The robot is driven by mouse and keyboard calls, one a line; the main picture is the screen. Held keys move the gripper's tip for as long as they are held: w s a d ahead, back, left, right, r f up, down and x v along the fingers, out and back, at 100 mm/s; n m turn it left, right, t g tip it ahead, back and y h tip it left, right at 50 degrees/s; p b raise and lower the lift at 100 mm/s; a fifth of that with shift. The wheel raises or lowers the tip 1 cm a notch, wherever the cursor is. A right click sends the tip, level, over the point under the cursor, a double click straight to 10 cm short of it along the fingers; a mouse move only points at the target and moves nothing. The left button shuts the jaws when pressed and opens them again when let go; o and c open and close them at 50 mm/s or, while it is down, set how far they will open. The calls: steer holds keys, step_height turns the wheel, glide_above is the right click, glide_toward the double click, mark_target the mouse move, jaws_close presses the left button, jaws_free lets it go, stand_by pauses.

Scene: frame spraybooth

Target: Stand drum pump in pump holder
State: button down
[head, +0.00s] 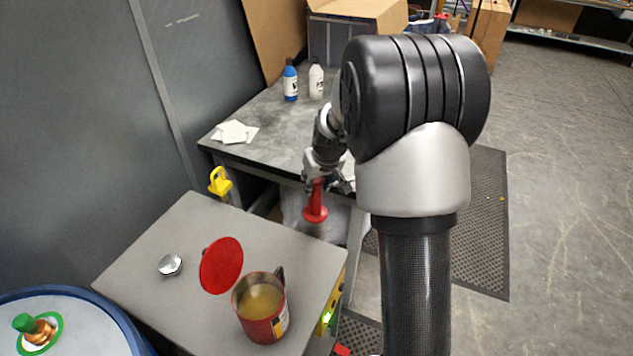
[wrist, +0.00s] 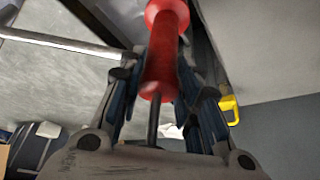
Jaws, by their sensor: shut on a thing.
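My gripper (head: 325,182) is shut on a red drum pump (head: 315,208), held upright in the air between the two tables. In the wrist view, the gripper (wrist: 165,90) has its fingers on both sides of the pump's red body (wrist: 161,72), with a thin dark rod showing below. What lies beneath the pump's wide red end is hard to make out in the head view. A yellow bracket (head: 220,181), which looks like the pump holder, is at the near table's back edge, left of the gripper and apart from the pump. It also shows in the wrist view (wrist: 229,110).
The near table (head: 190,230) carries an open red can (head: 262,325), a red lid (head: 221,266) and a silver cap (head: 170,264). A blue drum (head: 110,322) stands at lower left. The far bench (head: 270,125) holds two bottles (head: 290,82) and white sheets.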

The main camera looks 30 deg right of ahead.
steer(key=c, duration=1.5)
jaws_free()
steer(key=shift+w+r, duration=0.1)
steer(key=shift+r, duration=0.05)
steer(key=o, duration=0.4)
steer(key=shift+s+f, duration=0.25)
steer(key=shift+f, duration=0.05)
steer(key=v, duration=1.2)
steer(key=shift+w+r, duration=0.1)
steer(key=shift+r, duration=0.1)
